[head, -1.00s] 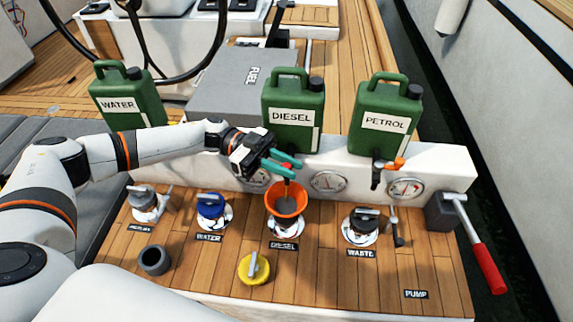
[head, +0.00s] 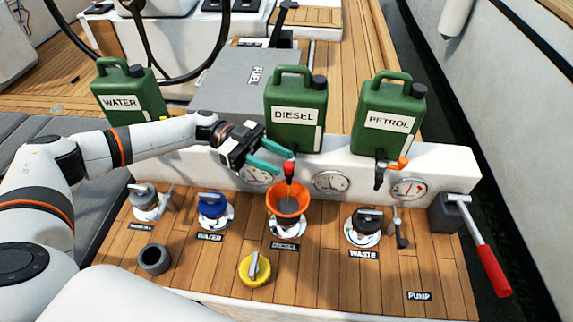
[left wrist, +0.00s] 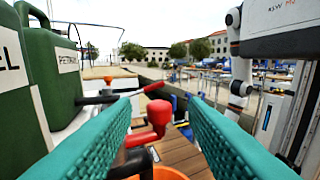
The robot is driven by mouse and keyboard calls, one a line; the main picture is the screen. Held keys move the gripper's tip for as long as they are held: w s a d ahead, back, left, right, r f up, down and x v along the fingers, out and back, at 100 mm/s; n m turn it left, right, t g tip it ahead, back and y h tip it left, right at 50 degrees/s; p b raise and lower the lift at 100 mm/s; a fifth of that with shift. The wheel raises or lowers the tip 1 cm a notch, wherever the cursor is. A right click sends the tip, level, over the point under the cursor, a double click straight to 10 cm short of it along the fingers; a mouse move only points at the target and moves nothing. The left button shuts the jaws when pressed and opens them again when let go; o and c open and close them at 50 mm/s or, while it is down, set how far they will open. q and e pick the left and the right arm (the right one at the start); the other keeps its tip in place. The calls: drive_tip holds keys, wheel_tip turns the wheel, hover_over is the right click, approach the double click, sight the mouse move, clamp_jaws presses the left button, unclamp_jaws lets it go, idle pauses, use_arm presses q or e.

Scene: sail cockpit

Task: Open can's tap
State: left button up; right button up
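The green DIESEL can (head: 295,118) stands on the white ledge; its side shows at the left of the left wrist view. Its tap has a red handle (head: 289,168) and a dark spout above the orange funnel (head: 288,199), which sits in the DIESEL filler. My left gripper (head: 284,160) is open, its teal fingers pointing at the tap from the left. In the left wrist view the red handle (left wrist: 158,118) shows in the gap between the spread fingers, with no finger clearly touching it. I cannot tell whether liquid runs. My right gripper is not in view.
The WATER can (head: 130,95) and PETROL can (head: 389,117) stand on either side. Gauges line the ledge front. A yellow cap (head: 255,269) and a dark ring (head: 154,260) lie on the wooden deck. A red-handled pump lever (head: 489,268) is at the right.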

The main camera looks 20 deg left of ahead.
use_arm(q)
drive_tip(key=w+a+b, duration=0.1)
drive_tip(key=a+b, duration=0.1)
drive_tip(key=a, duration=0.6)
drive_tip(key=shift+a, duration=0.25)
